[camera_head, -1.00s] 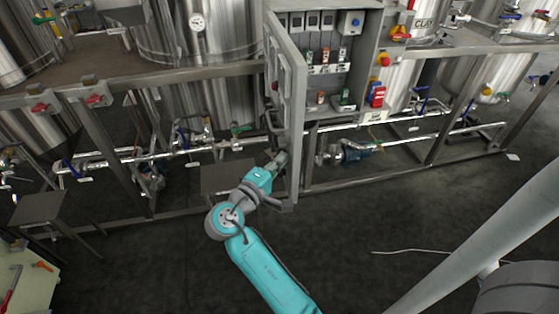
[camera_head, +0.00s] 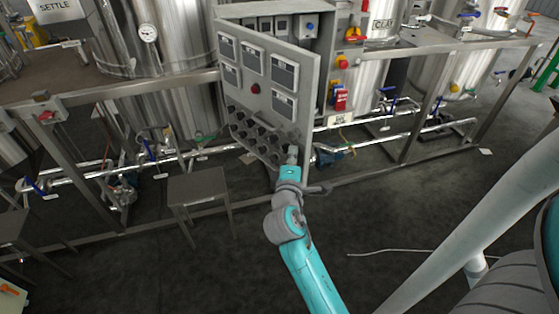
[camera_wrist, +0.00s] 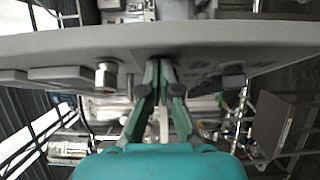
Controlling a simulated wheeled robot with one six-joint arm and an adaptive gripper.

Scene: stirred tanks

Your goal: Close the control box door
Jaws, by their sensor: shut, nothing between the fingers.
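The control box door (camera_head: 262,95) is a grey panel with several display windows, a red button and rows of dark knobs on its outer face. It stands partly open in the head view, angled across the front of the control box (camera_head: 300,12), whose upper inside still shows above the door. My gripper (camera_head: 291,153) is at the lower right part of the door's outer face. In the wrist view the door (camera_wrist: 200,40) spans the top, and my gripper (camera_wrist: 160,64) is shut with its fingertips at the door, apparently touching it. Nothing is between the fingers.
A steel frame with pipes and valves runs behind, with tanks (camera_head: 160,40) above it. A small steel table (camera_head: 198,187) stands left of my arm. A red switch box (camera_head: 340,98) is right of the door. The dark floor in front is mostly clear.

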